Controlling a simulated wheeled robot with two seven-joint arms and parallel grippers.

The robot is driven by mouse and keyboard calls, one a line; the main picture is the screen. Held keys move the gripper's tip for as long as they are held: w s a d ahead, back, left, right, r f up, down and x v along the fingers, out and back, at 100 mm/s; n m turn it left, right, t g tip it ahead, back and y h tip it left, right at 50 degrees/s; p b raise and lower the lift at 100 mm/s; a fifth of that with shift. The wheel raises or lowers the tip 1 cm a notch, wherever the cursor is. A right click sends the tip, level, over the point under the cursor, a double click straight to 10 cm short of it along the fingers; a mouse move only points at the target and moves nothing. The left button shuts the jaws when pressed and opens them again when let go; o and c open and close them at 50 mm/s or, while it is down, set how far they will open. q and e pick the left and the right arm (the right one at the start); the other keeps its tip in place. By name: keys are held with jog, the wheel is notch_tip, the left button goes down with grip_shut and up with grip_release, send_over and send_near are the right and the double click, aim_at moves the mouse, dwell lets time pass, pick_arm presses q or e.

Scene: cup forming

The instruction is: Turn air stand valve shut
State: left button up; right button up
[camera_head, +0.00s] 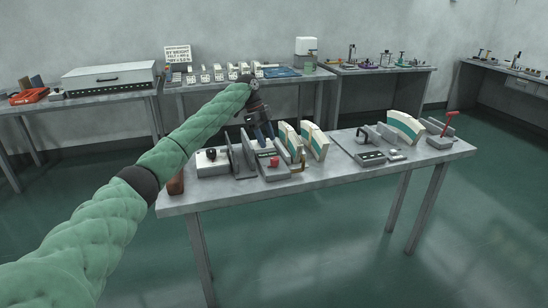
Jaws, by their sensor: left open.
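My left arm reaches from the left over the near grey table (330,180). Its gripper (263,131) points down with blue fingertips apart, above the middle-left fixtures and apparently empty. Below it, a grey block fixture (272,175) carries a red knob (275,161). A small brass-coloured fitting (303,160) stands to its right. I cannot tell for sure which part is the air stand valve. A red lever (447,122) stands tilted on a grey block (440,141) at the table's right end. My right gripper is not in view.
Curved white-and-green pieces (315,141) stand right of the gripper, and another (405,126) stands farther right. A grey box with a black knob (212,160) sits left. Benches with a white case (108,78) and small items line the wall. The table's middle is mostly bare.

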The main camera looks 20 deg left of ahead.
aim_at(274, 158)
pick_arm(q)
jog(key=shift+p+x, duration=0.5)
jog(key=shift+x, duration=3.4)
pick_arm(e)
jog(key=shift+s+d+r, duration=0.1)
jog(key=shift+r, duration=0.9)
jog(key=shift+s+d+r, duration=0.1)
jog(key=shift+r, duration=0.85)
pick_arm(q)
jog(key=c, duration=1)
